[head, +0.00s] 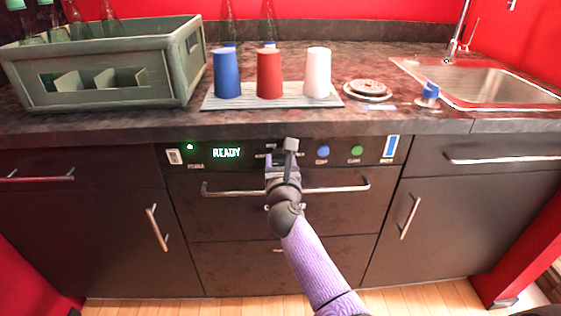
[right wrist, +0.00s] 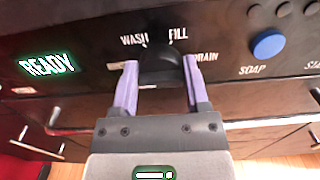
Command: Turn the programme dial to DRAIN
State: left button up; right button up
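The programme dial (right wrist: 160,64) is a dark round knob on the black panel. In the right wrist view, WASH is printed at its upper left, FILL at its upper right and DRAIN to its right, partly covered by a finger. I cannot tell which label the dial points to. My right gripper (right wrist: 160,85) is open, its two purple fingers either side of the dial with small gaps visible. In the head view, my right gripper (head: 281,165) is in front of the panel and hides most of the dial. My left gripper is not in view.
A lit READY display (head: 227,153) is left of the dial. A blue SOAP button (right wrist: 268,44) and a green button (head: 357,151) are to its right. A drawer handle (head: 225,190) runs below. Cups, a crate (head: 125,97) and a sink (head: 490,85) are on the counter above.

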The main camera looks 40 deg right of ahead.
grip_shut()
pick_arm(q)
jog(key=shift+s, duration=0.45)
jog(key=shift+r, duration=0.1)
